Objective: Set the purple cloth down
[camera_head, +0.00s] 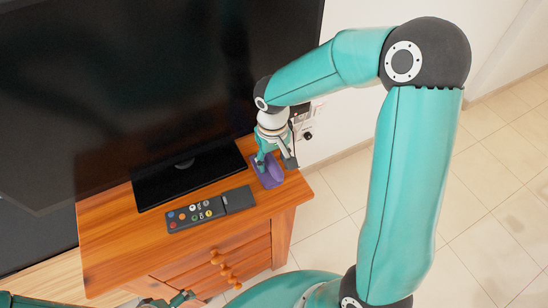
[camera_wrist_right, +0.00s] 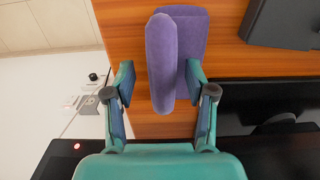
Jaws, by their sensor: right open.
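The purple cloth (camera_head: 266,179) is folded and lies on the right end of the wooden cabinet top (camera_head: 236,231), beside the television's base. In the right wrist view the cloth (camera_wrist_right: 161,62) shows a thick fold over a flatter layer, on the wood. My right gripper (camera_head: 271,160) is right at the cloth. In the wrist view its fingers (camera_wrist_right: 159,80) are open on either side of the cloth, with a gap at the left finger. The right finger is very close to the cloth; I cannot tell if it touches. Part of my left gripper (camera_head: 176,299) shows at the bottom edge of the head view.
A large black television stands on its base (camera_head: 190,175) left of the cloth. A dark remote with coloured buttons (camera_head: 210,209) lies in front. A wall socket with plugs (camera_head: 304,125) is behind the cabinet's right end. Tiled floor is clear at right.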

